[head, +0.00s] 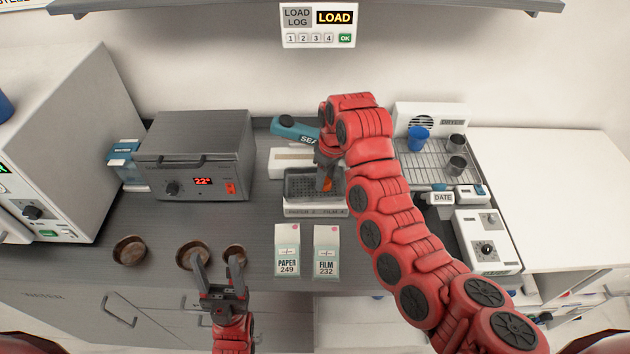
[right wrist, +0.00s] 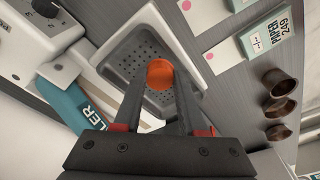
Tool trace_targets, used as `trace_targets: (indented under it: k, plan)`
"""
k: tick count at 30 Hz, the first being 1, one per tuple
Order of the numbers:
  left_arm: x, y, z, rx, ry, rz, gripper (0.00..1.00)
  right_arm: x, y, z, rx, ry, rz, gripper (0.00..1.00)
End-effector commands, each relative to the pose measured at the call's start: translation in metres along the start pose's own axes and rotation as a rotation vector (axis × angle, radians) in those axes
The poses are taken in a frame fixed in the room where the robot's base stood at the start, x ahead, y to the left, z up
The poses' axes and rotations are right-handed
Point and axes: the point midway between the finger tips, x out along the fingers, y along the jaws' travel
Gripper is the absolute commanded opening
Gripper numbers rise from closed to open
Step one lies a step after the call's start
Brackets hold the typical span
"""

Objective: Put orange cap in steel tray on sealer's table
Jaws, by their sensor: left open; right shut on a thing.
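The orange cap (right wrist: 160,74) is between the fingertips of my right gripper (right wrist: 157,82), which is shut on it. In the right wrist view it is over the perforated steel tray (right wrist: 123,58); I cannot tell whether it touches the tray floor. In the head view, the orange cap (head: 327,184) shows at the right end of the steel tray (head: 300,184), partly hidden by my right gripper (head: 323,180). My left gripper (head: 217,262) is open and empty near the counter's front edge, by the brown bowls.
The teal sealer (head: 295,129) lies behind the tray. Paper (head: 287,250) and film (head: 326,251) packets lie in front. Several brown bowls, one (head: 130,250) at left, line the front. A grey device (head: 194,155) stands left, a drying rack (head: 430,158) right.

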Motion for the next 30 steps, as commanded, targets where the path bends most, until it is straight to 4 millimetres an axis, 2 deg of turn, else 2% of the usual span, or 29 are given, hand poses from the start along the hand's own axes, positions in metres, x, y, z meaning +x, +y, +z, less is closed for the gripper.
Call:
trace_targets:
  k: [3,7,12,17,18,23,26,30]
  plan:
    - [-0.001,0.000,0.000,0.000,0.000,0.000,0.60,0.000,0.001,-0.014,-0.001,0.003,0.003,0.00]
    - [0.008,0.000,-0.001,0.000,0.000,0.000,0.60,0.000,0.003,-0.027,-0.009,-0.001,0.007,0.00]
    - [0.011,-0.001,-0.002,0.000,0.000,0.000,0.60,0.005,0.003,-0.035,-0.004,0.001,0.002,0.00]
    - [0.013,-0.001,-0.002,0.000,0.000,0.000,0.60,0.005,0.004,-0.039,0.001,0.004,0.001,0.00]
    - [0.019,-0.001,-0.003,0.000,0.000,0.000,0.60,0.006,0.003,-0.039,0.002,0.002,-0.001,0.00]
    - [0.038,-0.002,-0.006,0.000,0.000,0.000,0.60,0.032,0.002,-0.035,0.001,-0.001,-0.005,0.00]
    - [0.039,-0.002,-0.006,0.000,0.000,0.000,0.60,0.040,0.003,-0.034,0.001,0.004,-0.001,0.00]
    - [0.036,-0.002,-0.006,0.000,0.000,0.000,0.60,0.042,0.004,-0.034,0.001,0.006,0.000,0.00]
